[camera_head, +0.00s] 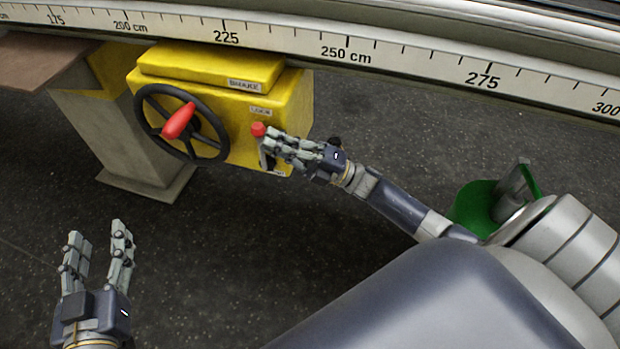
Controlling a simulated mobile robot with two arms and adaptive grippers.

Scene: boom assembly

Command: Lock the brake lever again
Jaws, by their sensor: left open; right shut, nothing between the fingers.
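The brake lever (258,129) has a red knob and stands on the front of the yellow brake box (245,108), just below a label that seems to read LOCK. Its lower part is partly hidden by my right gripper. My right gripper (271,143) is shut and empty, with its fingertips right at the lever, just below and right of the knob; I cannot tell whether they touch it. My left gripper (101,236) is open and empty, low at the left, well away from the box.
A black handwheel (205,149) with a red handle (178,121) is on the box's left side. A long scale rail (400,58) runs above. A grey pedestal (115,135) stands at the left. A green object (474,208) is at the right. The dark floor between is clear.

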